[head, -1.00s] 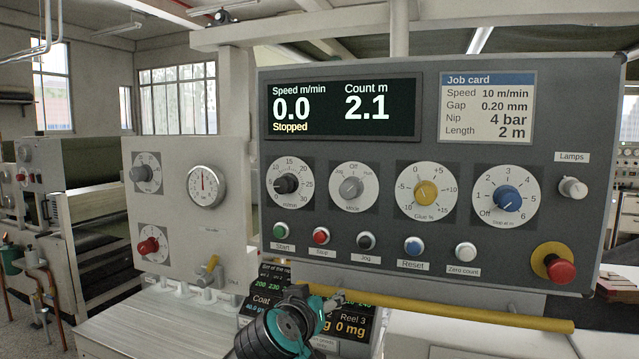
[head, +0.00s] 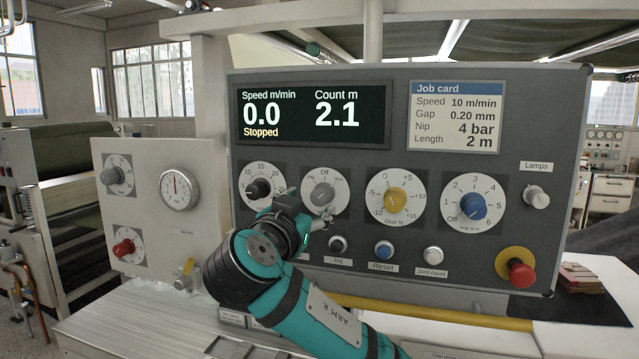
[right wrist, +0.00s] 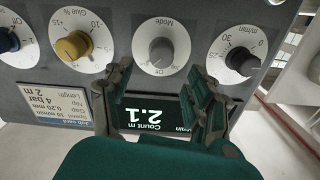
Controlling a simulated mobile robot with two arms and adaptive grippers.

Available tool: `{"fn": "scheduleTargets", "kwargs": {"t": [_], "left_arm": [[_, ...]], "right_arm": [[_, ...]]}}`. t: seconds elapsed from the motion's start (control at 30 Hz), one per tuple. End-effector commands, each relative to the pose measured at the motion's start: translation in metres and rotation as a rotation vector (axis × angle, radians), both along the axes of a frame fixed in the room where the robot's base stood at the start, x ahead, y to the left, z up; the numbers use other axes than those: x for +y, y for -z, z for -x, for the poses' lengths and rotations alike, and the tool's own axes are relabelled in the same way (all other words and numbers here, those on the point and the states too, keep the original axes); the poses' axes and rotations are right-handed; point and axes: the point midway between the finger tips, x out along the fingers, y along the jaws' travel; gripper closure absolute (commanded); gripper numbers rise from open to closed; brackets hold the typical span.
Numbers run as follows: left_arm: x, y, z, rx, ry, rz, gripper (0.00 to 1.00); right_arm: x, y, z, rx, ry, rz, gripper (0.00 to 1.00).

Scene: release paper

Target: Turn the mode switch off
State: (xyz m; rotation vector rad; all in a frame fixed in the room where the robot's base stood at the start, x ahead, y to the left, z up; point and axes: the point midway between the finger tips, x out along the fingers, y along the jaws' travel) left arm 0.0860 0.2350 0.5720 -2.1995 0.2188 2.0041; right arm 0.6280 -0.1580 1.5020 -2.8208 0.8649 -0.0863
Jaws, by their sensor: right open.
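The mode switch is a grey knob (head: 322,196) on a round white dial, with "Off" at the top of the dial. It sits on the grey panel (head: 480,155), second from left in the row of knobs. Its exact pointer direction is hard to read. My right gripper (head: 312,212) is at the lower edge of that dial, in front of the panel. In the right wrist view the picture is upside down; the mode knob (right wrist: 161,51) lies beyond the open, empty fingers (right wrist: 163,88), roughly centred between them and apart from them. My left gripper is out of view.
The black speed knob (head: 258,189) is close left of my gripper, the yellow glue knob (head: 396,200) to the right. The blue knob (head: 472,206) and red emergency button (head: 521,272) are further right. Push buttons, including the blue Reset (head: 384,249), line the panel below.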

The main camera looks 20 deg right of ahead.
Motion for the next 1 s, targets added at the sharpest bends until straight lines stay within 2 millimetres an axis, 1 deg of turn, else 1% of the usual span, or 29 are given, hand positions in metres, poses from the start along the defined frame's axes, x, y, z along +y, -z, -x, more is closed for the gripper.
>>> {"fn": "scheduleTargets", "kwargs": {"t": [0.03, 0.1, 0.2, 0.33, 0.5, 0.77, 0.8, 0.83, 1.0], "left_arm": [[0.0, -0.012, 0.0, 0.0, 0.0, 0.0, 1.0], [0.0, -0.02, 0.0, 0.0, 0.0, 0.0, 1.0], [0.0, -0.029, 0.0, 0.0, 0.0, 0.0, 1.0], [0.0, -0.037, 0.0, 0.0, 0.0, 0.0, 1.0], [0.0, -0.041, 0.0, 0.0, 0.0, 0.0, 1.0], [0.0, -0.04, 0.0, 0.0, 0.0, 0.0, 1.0], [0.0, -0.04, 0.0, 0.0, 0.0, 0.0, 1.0], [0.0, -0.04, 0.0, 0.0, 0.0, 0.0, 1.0], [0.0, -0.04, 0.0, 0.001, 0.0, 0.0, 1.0]], "right_arm": [[-0.008, -0.005, -0.01, 0.004, 0.006, 0.003, 0.43], [-0.016, -0.005, -0.022, 0.004, 0.005, 0.003, 0.43], [-0.026, -0.004, -0.037, 0.005, 0.004, 0.003, 0.43], [-0.035, -0.003, -0.051, 0.003, 0.002, 0.003, 0.43], [-0.04, 0.0, -0.06, 0.002, -0.001, 0.001, 0.43], [-0.041, 0.001, -0.062, 0.001, -0.001, 0.0, 0.43], [-0.041, 0.001, -0.062, 0.001, -0.001, 0.0, 0.44], [-0.041, 0.001, -0.062, 0.001, -0.001, 0.0, 0.48], [-0.041, 0.001, -0.061, 0.001, -0.001, 0.0, 0.7]]}}
